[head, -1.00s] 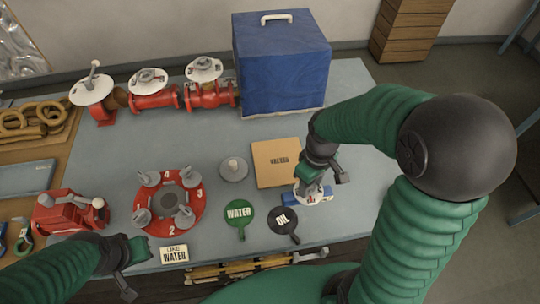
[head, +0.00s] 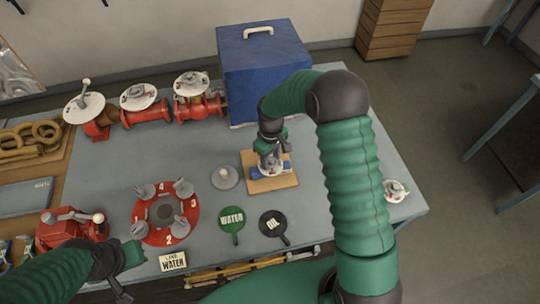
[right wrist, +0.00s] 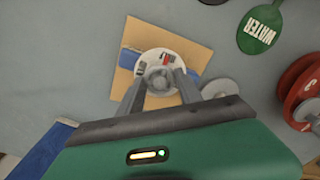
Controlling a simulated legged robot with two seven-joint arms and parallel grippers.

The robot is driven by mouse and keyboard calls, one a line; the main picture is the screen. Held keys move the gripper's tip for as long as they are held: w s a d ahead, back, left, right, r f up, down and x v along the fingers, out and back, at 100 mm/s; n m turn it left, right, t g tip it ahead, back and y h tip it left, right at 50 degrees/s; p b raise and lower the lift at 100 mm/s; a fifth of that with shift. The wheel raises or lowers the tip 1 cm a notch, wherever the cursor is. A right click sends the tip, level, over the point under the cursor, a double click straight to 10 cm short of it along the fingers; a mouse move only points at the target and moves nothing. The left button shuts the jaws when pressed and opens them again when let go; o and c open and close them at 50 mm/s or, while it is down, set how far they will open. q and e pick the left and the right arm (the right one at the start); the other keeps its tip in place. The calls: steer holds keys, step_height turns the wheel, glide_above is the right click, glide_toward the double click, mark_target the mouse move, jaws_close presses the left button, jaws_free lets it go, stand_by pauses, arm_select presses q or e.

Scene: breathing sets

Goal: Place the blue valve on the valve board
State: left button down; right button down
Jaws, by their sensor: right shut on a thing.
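My right gripper (head: 268,160) is shut on the blue valve (head: 257,172), a blue pipe piece with a white disc and grey handle. It holds the valve over the tan valve board (head: 285,184). In the right wrist view the fingers (right wrist: 160,85) grip the handle, and the white disc (right wrist: 150,58) and blue body lie over the board (right wrist: 190,45). I cannot tell whether the valve touches the board. My left gripper (head: 112,268) is at the lower left, away from the valve; its finger opening is unclear.
Left of the board are a grey round knob (head: 224,177) and a red numbered disc (head: 165,213). The WATER (head: 231,220) and OIL (head: 271,224) paddles lie in front. A blue box (head: 262,70) stands behind. Another white-disc valve (head: 396,190) sits near the table's right edge.

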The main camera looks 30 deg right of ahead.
steer(key=shift+w+d+f, duration=0.1)
steer(key=shift+d+f, duration=0.15)
steer(key=shift+f, duration=0.15)
steer(key=c, duration=1.2)
jaws_free()
steer(key=shift+a, duration=0.1)
steer(key=o, duration=0.4)
steer(key=shift+a+r, duration=0.1)
steer(key=shift+a, duration=0.5)
steer(key=shift+d, duration=0.4)
steer(key=shift+d+r+b, duration=0.1)
steer(key=shift+r+b, duration=0.3)
step_height(320, 180, up, 11)
steer(key=b, duration=0.3)
steer(key=s+a+f+m+t, duration=0.1)
steer(key=s+a+f+m, duration=0.15)
steer(key=s, duration=0.55)
steer(key=s+a+f+m+t, duration=0.15)
steer(key=s+a, duration=0.25)
steer(key=s, duration=0.5)
steer(key=f+b, duration=0.8)
steer(key=shift+s+d+f, duration=0.1)
steer(key=shift+d+f, duration=0.1)
arm_select(q)
steer(key=s+x, duration=0.2)
steer(key=x, duration=0.9)
steer(key=shift+s+f, duration=0.25)
steer(key=shift+f, duration=0.3)
arm_select(e)
steer(key=shift+a, duration=0.1)
